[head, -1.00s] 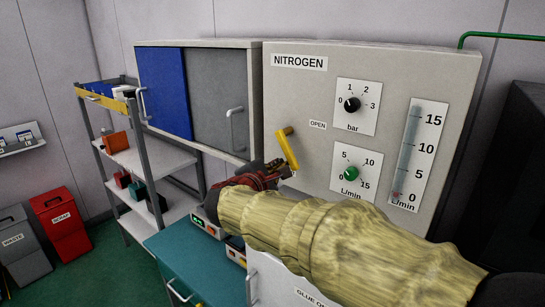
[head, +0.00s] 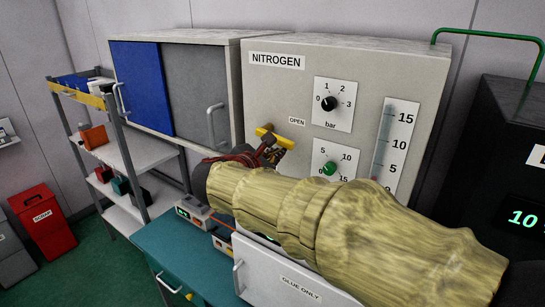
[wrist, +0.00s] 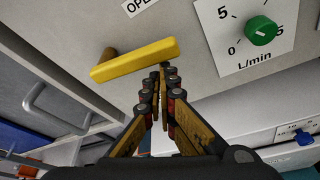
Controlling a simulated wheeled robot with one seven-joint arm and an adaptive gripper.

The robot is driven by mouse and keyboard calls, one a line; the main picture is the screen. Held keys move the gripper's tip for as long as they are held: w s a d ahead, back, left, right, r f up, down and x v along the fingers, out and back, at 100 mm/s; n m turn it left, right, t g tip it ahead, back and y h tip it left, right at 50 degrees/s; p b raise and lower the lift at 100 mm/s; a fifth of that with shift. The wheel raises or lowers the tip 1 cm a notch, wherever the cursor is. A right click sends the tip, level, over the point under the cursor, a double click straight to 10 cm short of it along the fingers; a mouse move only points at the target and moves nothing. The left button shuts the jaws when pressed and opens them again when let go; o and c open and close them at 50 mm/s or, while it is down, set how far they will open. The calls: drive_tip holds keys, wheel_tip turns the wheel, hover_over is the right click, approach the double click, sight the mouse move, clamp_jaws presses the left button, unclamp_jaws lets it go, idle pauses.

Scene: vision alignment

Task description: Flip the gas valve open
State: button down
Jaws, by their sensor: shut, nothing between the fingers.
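The yellow valve handle (head: 272,136) is on the front of the grey NITROGEN panel (head: 360,62), below and left of the OPEN label (head: 297,121). It lies nearly level in the head view, its right end a little lower. In the wrist view the handle (wrist: 135,60) crosses above the fingertips. My gripper (head: 277,149) is shut and empty, just below the handle's right end. Its fingers also show in the wrist view (wrist: 163,73). I cannot tell whether the tips touch the handle.
A bar knob (head: 327,104) and a green L/min knob (head: 330,168) are right of the handle. The flow tube (head: 384,140) is partly hidden by my arm. A cabinet with a grey door (head: 188,95) adjoins on the left. A teal bench (head: 165,250) stands below.

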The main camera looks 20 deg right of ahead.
drive_tip(key=shift+s+d+r, duration=0.1)
drive_tip(key=shift+s+r, duration=0.1)
drive_tip(key=shift+r, duration=0.35)
idle(0.4)
wheel_tip(320, 180, down, 5)
drive_tip(key=b, duration=0.4)
drive_tip(key=w+r+b+v, duration=0.1)
drive_tip(key=v, duration=0.9)
drive_tip(key=shift+a+r, duration=0.2)
drive_tip(key=shift+a, duration=0.2)
drive_tip(key=shift+w, duration=0.15)
